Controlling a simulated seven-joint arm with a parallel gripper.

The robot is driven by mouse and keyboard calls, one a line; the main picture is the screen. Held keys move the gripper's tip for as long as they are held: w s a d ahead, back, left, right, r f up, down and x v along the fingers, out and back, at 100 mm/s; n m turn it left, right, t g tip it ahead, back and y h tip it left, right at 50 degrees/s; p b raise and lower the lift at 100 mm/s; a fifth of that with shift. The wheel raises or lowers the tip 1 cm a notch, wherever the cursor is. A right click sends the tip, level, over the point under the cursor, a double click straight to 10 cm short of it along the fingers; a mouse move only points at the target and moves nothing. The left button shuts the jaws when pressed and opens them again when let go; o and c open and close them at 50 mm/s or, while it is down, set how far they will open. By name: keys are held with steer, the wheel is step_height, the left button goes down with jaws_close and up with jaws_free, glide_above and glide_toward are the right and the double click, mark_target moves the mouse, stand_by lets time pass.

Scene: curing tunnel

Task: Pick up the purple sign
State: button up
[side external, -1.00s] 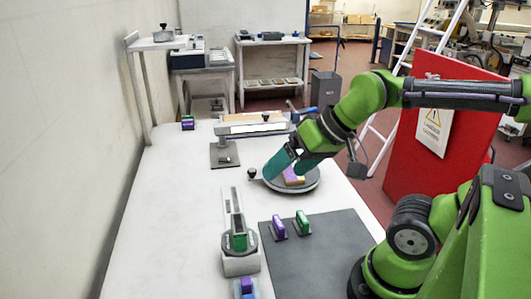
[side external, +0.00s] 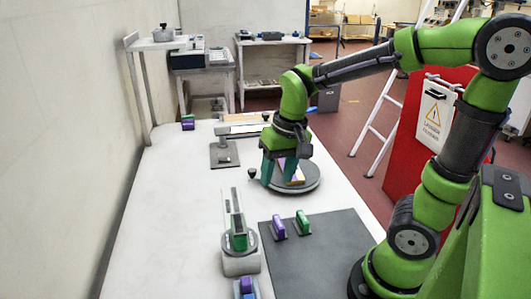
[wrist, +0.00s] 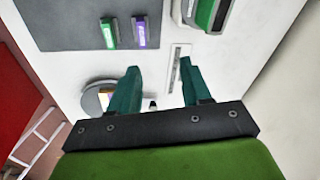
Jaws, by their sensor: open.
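A small purple sign (side external: 278,227) stands on the dark grey mat, just left of a similar green one. The wrist view shows the purple sign (wrist: 139,32) near the top, beside the green one (wrist: 109,33). My gripper (side external: 285,183) is open with its fingers pointing down. In the side view it overlaps the round turntable (side external: 312,184), beyond the mat. In the wrist view my gripper (wrist: 159,65) has nothing between its fingers, and the purple sign lies clear of them. The block on the turntable is partly hidden by my fingers.
The grey mat (side external: 322,250) has free room around the signs. A slotted stand with a green piece (side external: 239,241) is left of the mat. A clamp stand (side external: 224,152) stands behind. Purple-green pieces (side external: 188,122) lie at the far left, blue-purple ones (side external: 246,288) at the near edge.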

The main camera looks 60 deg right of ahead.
mark_target(279, 221)
steer(key=shift+m+g+h, duration=0.4)
steer(key=shift+m+g, duration=0.5)
steer(key=f, duration=0.5)
steer(key=d+f, duration=0.1)
steer(key=f, duration=0.5)
steer(key=d+f, duration=0.1)
steer(key=f, duration=0.5)
steer(key=shift+w+f, duration=0.2)
steer(key=shift+w, duration=0.05)
steer(key=shift+c, duration=0.2)
jaws_close()
